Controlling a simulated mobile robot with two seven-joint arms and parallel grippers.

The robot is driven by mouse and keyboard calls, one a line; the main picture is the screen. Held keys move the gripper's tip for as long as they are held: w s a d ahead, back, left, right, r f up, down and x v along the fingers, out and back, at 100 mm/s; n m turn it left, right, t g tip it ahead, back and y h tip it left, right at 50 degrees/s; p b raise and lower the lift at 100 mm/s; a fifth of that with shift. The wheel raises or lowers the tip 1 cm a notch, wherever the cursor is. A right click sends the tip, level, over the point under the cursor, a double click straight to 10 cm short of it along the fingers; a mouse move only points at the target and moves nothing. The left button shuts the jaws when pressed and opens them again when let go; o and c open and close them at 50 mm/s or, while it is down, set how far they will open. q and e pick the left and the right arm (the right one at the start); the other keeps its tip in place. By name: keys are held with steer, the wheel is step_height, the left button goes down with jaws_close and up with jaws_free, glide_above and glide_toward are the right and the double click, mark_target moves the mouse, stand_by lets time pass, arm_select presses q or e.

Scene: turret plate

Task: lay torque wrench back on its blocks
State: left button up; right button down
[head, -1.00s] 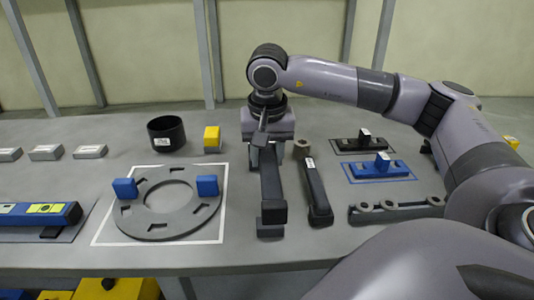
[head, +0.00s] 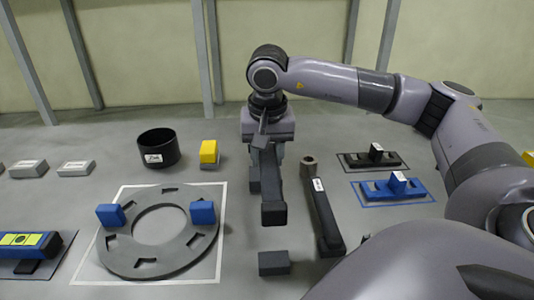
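The torque wrench (head: 272,190) is a long dark bar with a square near end in the head view. It stays below my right gripper (head: 267,146), which is shut on its far part; the fingers are mostly hidden by the wrist. One dark block (head: 274,263) lies bare on the table, nearer than the wrench's near end. A second block (head: 254,181) shows partly behind the wrench's left side. The wrench appears raised above the table, apart from the near block. My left gripper is not in view.
A dark bar tool (head: 326,218) with a round end lies close to the right. A grey ring plate (head: 158,268) with blue blocks lies left. Behind are a black cup (head: 160,150) and a yellow block (head: 209,153). Blue (head: 398,187) and black (head: 375,157) fixtures stand right.

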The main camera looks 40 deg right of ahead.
steer(key=shift+f+b, duration=2.35)
steer(key=shift+f, duration=0.65)
steer(key=shift+f+b, duration=1.2)
steer(key=shift+f, duration=0.05)
stand_by(0.6)
steer(key=c, duration=0.6)
jaws_free()
steer(key=shift+a, duration=0.1)
steer(key=shift+o, duration=0.2)
steer(key=shift+s+f, duration=0.15)
steer(key=shift+f, duration=0.05)
steer(key=shift+r+p, duration=2.7)
steer(key=shift+r, duration=0.95)
